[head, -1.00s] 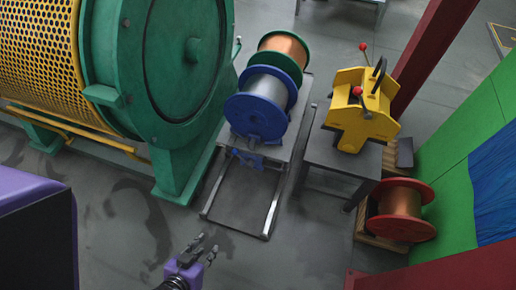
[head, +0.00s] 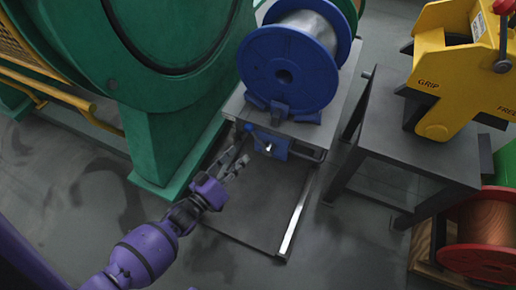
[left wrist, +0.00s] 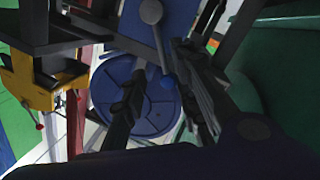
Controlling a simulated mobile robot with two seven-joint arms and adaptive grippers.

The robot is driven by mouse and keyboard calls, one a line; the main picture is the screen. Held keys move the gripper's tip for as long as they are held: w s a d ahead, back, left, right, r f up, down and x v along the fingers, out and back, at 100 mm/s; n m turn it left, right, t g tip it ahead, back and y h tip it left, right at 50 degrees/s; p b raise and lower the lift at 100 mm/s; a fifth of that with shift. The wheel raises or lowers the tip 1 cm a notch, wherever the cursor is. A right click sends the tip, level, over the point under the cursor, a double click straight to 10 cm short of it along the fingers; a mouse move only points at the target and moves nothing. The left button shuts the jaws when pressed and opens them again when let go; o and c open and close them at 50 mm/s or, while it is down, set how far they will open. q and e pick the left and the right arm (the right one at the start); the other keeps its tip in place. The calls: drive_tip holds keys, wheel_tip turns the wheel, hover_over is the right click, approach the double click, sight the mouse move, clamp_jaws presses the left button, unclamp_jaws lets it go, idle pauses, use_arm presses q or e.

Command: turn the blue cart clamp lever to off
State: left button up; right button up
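The blue clamp plate (head: 277,149) is on the front end of the grey spool cart (head: 292,232), below the blue spool (head: 310,65). Its lever has a blue knob (head: 248,128) up and left of a bright pivot. In the left wrist view, the plate (left wrist: 148,32) shows at the top. A light metal lever runs down to the blue knob (left wrist: 168,81), which appears between the finger lines. My left gripper (head: 241,158) is open just in front and left of the plate; it also shows in the left wrist view (left wrist: 165,108). Contact cannot be told. My right gripper is out of view.
The large green machine (head: 150,125) stands close on the left, its foot beside my left arm. A dark table (head: 420,165) with a yellow GRIP device (head: 465,75) stands right. A red-flanged copper spool (head: 485,235) is at lower right.

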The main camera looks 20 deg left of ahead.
sight(259, 139)
use_arm(q)
drive_tip(key=b+x, duration=0.3)
drive_tip(key=x, duration=0.6)
drive_tip(key=shift+w+a, duration=0.15)
drive_tip(key=shift+w, duration=0.1)
clamp_jaws()
